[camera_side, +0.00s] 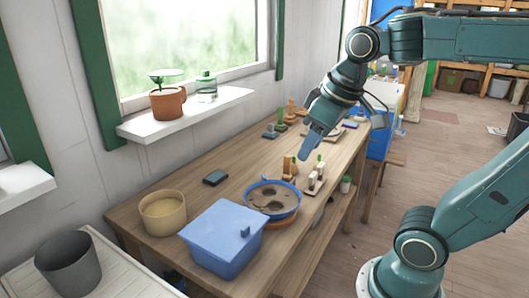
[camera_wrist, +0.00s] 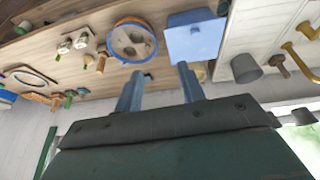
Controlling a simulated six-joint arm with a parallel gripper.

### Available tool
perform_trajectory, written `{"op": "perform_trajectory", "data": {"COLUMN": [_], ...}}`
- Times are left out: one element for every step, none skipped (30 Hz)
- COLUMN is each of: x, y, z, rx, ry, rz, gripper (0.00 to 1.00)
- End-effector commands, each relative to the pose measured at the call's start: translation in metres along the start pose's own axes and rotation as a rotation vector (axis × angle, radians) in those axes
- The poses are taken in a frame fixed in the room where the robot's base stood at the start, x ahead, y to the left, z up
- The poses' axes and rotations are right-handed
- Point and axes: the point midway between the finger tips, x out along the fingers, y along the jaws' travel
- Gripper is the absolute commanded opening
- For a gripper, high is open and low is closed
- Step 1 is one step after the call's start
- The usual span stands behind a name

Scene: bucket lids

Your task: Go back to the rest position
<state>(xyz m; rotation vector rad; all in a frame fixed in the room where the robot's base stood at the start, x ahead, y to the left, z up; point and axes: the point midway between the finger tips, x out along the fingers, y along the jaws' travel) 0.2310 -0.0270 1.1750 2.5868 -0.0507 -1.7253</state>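My gripper (camera_side: 311,152) is raised above the wooden table in the side view, pointing down and touching nothing there. In the wrist view its two fingers (camera_wrist: 162,70) stand apart with nothing between them. A blue square bucket (camera_side: 218,258) with a blue lid (camera_side: 222,224) on top stands at the table's near end; the bucket also shows in the wrist view (camera_wrist: 196,40). A round tan bucket (camera_side: 165,222) stands to the left.
A grey bucket (camera_side: 68,264) stands on a pale slatted surface (camera_side: 125,275) at lower left. A small dark block (camera_side: 215,178) and several small wooden tools (camera_side: 313,178) lie on the table.

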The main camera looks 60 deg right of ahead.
Motion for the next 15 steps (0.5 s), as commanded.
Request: {"op": "perform_trajectory", "data": {"x": [-0.001,0.000,0.000,0.001,0.001,0.002,0.003,0.004,0.004,0.005,0.006,0.006,0.006,0.007,0.007], "y": [-0.006,-0.009,-0.013,-0.015,-0.017,-0.020,-0.021,-0.023,-0.024,-0.025,-0.026,-0.027,-0.027,-0.028,-0.028], "z": [0.011,0.016,0.023,0.029,0.033,0.039,0.043,0.046,0.050,0.053,0.055,0.057,0.058,0.059,0.060], "rx": [-0.004,-0.002,-0.001,0.000,0.002,0.002,0.004,0.005,0.006,0.007,0.007,0.009,0.009,0.010,0.011], "ry": [0.019,0.028,0.039,0.048,0.056,0.065,0.071,0.076,0.083,0.087,0.090,0.095,0.096,0.097,0.097], "rz": [-0.007,-0.010,-0.015,-0.019,-0.022,-0.027,-0.030,-0.033,-0.036,-0.039,-0.040,-0.042,-0.043,-0.044,-0.045], "gripper": [0.39,0.39,0.39,0.39,0.39,0.39,0.39,0.39,0.39,0.39,0.39,0.39,0.39,0.39,0.39]}}
